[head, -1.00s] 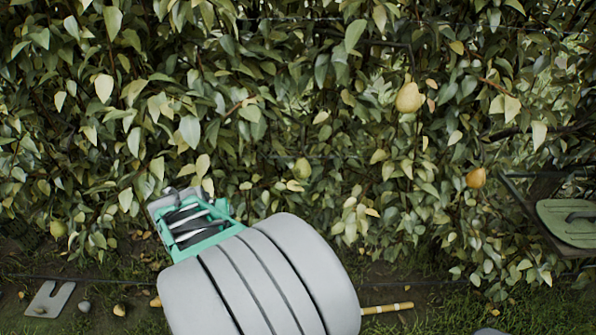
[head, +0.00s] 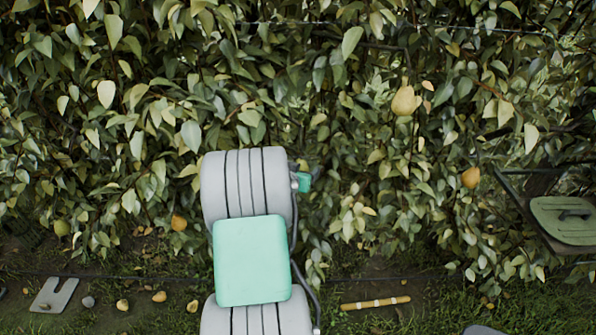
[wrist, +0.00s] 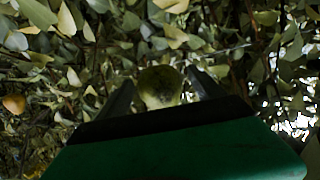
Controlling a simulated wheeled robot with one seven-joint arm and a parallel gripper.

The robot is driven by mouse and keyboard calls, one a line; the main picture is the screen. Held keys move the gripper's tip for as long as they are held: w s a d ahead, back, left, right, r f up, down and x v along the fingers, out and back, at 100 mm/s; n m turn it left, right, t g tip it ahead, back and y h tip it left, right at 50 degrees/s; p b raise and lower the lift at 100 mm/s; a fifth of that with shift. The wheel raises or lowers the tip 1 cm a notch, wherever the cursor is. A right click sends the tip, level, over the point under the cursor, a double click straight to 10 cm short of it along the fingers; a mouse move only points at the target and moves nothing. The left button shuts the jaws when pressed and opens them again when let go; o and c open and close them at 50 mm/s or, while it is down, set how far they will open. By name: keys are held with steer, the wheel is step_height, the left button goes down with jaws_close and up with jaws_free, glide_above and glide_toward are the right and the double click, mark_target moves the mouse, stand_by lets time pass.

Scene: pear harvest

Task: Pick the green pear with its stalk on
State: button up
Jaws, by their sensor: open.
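In the wrist view a green pear (wrist: 160,88) hangs straight ahead, with its lower part hidden behind the dark edge of my gripper's body. The two dark fingers of my gripper (wrist: 163,79) stand apart, one on each side of the pear. The gripper is open, and I cannot tell whether either finger touches the pear. The pear's stalk is not clear in the dim leaves. In the head view my arm covers the green pear and the fingers.
A yellow pear (head: 404,101) and an orange pear (head: 471,177) hang to the right. Another orange pear (head: 179,222) hangs left of my arm. Leaves crowd all around. A green-topped stand (head: 565,220) is at far right; a striped stick (head: 376,303) lies on the ground.

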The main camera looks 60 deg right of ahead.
steer(key=shift+c, duration=0.5)
steer(key=c, duration=1.4)
steer(key=shift+a+r+y+p, duration=0.2)
steer(key=shift+y+p, duration=0.1)
steer(key=shift+p, duration=0.35)
steer(key=shift+c, duration=0.2)
steer(key=shift+s+a+g+y+p, duration=0.2)
steer(key=shift+g+y+p, duration=0.15)
steer(key=shift+p, duration=0.35)
steer(key=shift+f, duration=0.1)
steer(key=shift+a+f, duration=0.1)
steer(key=shift+s+a+r+y+p, duration=0.1)
steer(key=shift+r+y+p, duration=0.2)
steer(key=shift+p, duration=0.4)
steer(key=shift+s+a+n+y+p, duration=0.1)
steer(key=shift+a+n+y+p, duration=0.2)
steer(key=shift+y+p, duration=0.25)
